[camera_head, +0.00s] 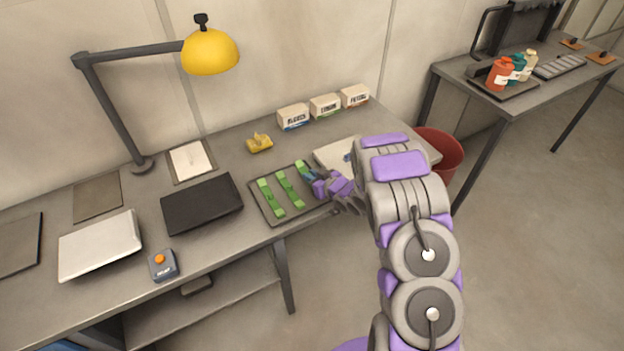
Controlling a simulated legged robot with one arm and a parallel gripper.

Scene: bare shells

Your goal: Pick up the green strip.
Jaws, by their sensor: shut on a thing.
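Green strips lie in a dark tray (297,207) on the workbench. One green strip (271,198) lies at the left of the tray and a second green strip (290,188) lies in the middle. A third green strip (304,169) is at the right, partly hidden by my gripper. My gripper (314,180) is at the tray's right side, shut on this right strip. Whether the strip is lifted off the tray cannot be told from this view.
A yellow lamp (210,52) arches over the bench. A black box (202,204), a silver laptop-like slab (100,245) and a button box (163,265) stand left of the tray. Labelled boxes (325,106) line the back. A red bin (441,151) stands right of the bench.

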